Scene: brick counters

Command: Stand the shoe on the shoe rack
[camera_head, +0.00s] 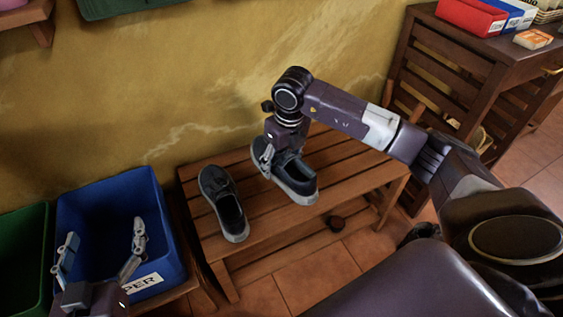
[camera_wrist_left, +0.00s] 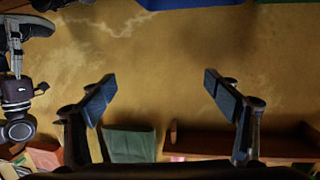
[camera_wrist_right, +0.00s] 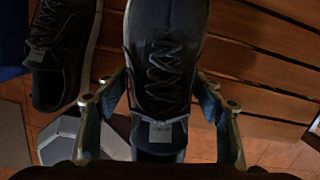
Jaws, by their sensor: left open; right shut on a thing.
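A dark shoe with a pale sole (camera_head: 297,182) is in my right gripper (camera_head: 272,158), above the right-middle of the wooden slatted rack (camera_head: 345,160). I cannot tell whether its sole touches the slats. In the right wrist view the gripper's fingers sit on both sides of the laced shoe (camera_wrist_right: 165,70). A matching second shoe (camera_head: 223,203) stands on the rack to its left; it also shows in the right wrist view (camera_wrist_right: 65,50). My left gripper (camera_head: 102,246) is open and empty, in front of the blue bin.
A blue bin (camera_head: 150,190) and a green bin (camera_head: 25,250) stand left of the rack. A dark wooden cabinet (camera_head: 455,50) with boxes on top stands at the right. The yellow wall is behind.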

